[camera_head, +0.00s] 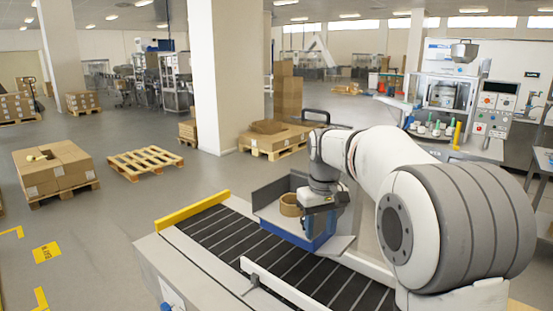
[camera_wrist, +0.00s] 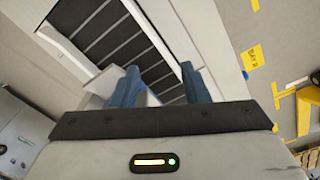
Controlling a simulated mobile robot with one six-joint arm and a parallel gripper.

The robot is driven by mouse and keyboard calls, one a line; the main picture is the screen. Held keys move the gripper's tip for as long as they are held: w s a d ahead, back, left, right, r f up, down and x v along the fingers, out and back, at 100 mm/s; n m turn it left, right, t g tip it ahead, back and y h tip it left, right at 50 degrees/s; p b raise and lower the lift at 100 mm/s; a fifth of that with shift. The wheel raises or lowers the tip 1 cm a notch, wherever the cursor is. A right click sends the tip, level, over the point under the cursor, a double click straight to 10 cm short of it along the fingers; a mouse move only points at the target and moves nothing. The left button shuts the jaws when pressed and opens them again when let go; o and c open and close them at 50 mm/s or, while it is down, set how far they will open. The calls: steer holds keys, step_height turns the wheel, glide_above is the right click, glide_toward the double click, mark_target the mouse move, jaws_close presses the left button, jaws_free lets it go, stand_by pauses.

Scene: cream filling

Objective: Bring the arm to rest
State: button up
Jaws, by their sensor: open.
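My arm reaches in from the right of the head view, over the conveyor, with its wrist bent down. My gripper (camera_head: 322,225) hangs beside a brown tape roll, and its fingers are hard to make out there. In the wrist view my gripper (camera_wrist: 158,82) shows two blue fingers spread apart. I see nothing held between them; the conveyor's dark belt and a pale edge lie beyond.
A dark slatted conveyor belt (camera_head: 225,240) runs below, with a yellow end bar (camera_head: 192,211) and a white guide rail (camera_head: 285,286). A grey tray (camera_head: 276,190) holds the brown tape roll (camera_head: 290,205). Pallets and boxes stand farther back; a machine stands at back right.

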steer(key=s+d+f+m+t, duration=0.1)
steer(key=s+f, duration=0.1)
steer(key=s, duration=0.7)
steer(key=s+d+f+m+t, duration=0.1)
steer(key=s+d+f, duration=0.1)
steer(key=s, duration=0.7)
steer(key=s+d+f+m, duration=0.1)
steer(key=s+f+m, duration=0.1)
steer(key=s, duration=0.7)
steer(key=shift+s+d+t, duration=0.15)
steer(key=shift+d+t, duration=0.2)
steer(key=shift+t, duration=0.05)
